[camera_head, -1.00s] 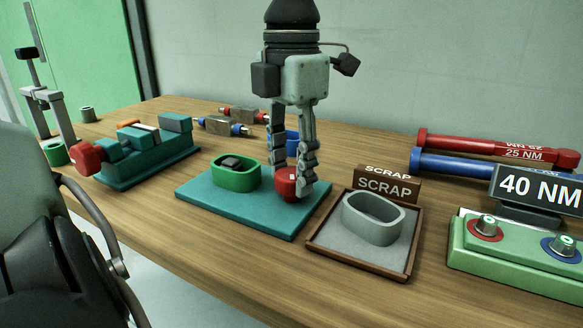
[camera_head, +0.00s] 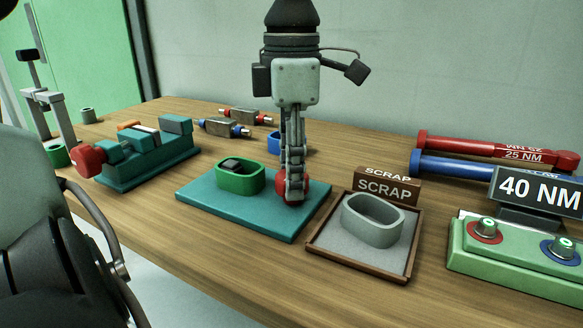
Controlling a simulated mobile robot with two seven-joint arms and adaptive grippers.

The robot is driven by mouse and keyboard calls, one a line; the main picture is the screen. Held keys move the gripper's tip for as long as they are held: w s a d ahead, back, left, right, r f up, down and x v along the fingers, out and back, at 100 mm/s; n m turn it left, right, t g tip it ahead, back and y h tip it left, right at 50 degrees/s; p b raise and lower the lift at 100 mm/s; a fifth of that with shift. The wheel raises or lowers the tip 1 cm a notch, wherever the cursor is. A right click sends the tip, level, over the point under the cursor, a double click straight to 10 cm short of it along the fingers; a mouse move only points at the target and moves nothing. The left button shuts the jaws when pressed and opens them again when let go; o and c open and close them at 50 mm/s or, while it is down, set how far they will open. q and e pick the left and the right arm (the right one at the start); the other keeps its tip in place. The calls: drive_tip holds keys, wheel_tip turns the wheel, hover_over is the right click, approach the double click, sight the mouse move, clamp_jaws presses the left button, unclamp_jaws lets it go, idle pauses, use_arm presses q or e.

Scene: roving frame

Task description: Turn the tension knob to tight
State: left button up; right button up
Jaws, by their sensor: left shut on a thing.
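The red tension knob (camera_head: 306,189) stands at the right end of a flat teal base plate (camera_head: 255,222). My left gripper (camera_head: 293,193) points straight down and is shut on this knob. I see its fingers nearly edge-on, and they hide much of the knob. No tight mark or pointer can be made out. A green oval ring (camera_head: 240,184) with a dark block inside stands on the same plate, left of the gripper. My right gripper is not in view.
A scrap tray (camera_head: 365,258) holding a grey oval ring (camera_head: 372,230) is close on the right. A teal vise with a red knob (camera_head: 86,160) stands left. A green box with dials (camera_head: 520,265) and a 40 NM display (camera_head: 540,190) are at right.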

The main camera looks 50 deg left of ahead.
use_arm(q)
drive_tip(key=o, duration=1.2)
drive_tip(key=shift+c, duration=0.2)
wheel_tip(320, 180, up, 12)
idle(0.3)
